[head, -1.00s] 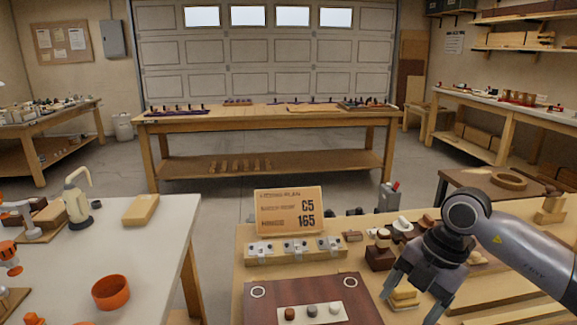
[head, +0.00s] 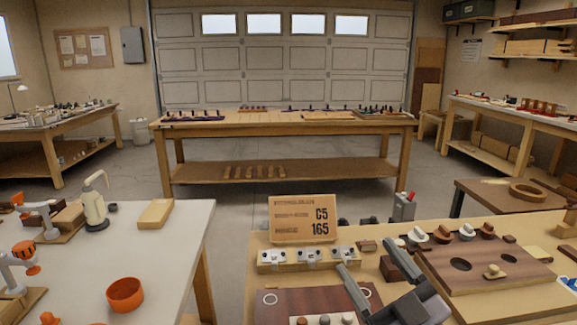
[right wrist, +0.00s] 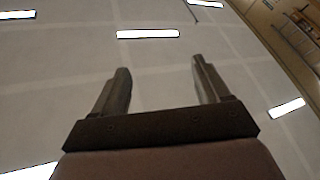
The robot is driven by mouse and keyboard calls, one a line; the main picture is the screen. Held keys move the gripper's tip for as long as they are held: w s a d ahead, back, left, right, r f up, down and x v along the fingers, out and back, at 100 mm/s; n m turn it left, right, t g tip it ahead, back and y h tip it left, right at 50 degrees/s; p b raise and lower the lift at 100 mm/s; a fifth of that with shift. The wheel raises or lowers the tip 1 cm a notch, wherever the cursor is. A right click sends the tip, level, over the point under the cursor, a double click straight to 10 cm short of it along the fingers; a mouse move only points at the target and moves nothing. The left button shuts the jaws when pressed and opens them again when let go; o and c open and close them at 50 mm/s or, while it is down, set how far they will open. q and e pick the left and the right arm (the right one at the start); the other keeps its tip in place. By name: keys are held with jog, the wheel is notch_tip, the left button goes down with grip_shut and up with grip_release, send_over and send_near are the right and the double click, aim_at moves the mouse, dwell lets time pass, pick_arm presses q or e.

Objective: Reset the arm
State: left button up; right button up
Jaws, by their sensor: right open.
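My right gripper (head: 367,254) is low in the head view, right of centre, above the wooden bench. Its two grey fingers are spread and point up and away, with nothing between them. In the right wrist view the open fingers (right wrist: 160,70) stand apart against the pale ceiling and its light strips. The gripper covers part of the bench behind it. My left gripper is not in view.
A dark brown board (head: 285,304) and a sign (head: 303,220) are near the gripper. A brown board with holes (head: 520,268) lies at right. A white table (head: 185,260) with an orange bowl (head: 126,295) is at left. A floor gap separates table and bench.

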jog(key=s+d+f+m+g+h, duration=0.3)
jog(key=d+f+m+g+h, duration=0.15)
jog(key=f, duration=0.45)
jog(key=s+d+f+m+g+h, duration=0.35)
jog(key=d+f+h, duration=0.25)
jog(key=f, duration=0.2)
jog(key=s+f+g, duration=0.4)
jog(key=s+f, duration=0.1)
jog(key=s, duration=0.4)
jog(key=s+f+g, duration=0.5)
jog(key=s, duration=0.4)
jog(key=w+a+f+t+y+p, duration=0.2)
jog(key=w+f+t+y+p, duration=0.1)
jog(key=w+t, duration=0.3)
jog(key=shift+w+a+f+t+p, duration=0.3)
jog(key=shift+w+f+t+p, duration=0.1)
jog(key=shift+f+t+p, duration=0.4)
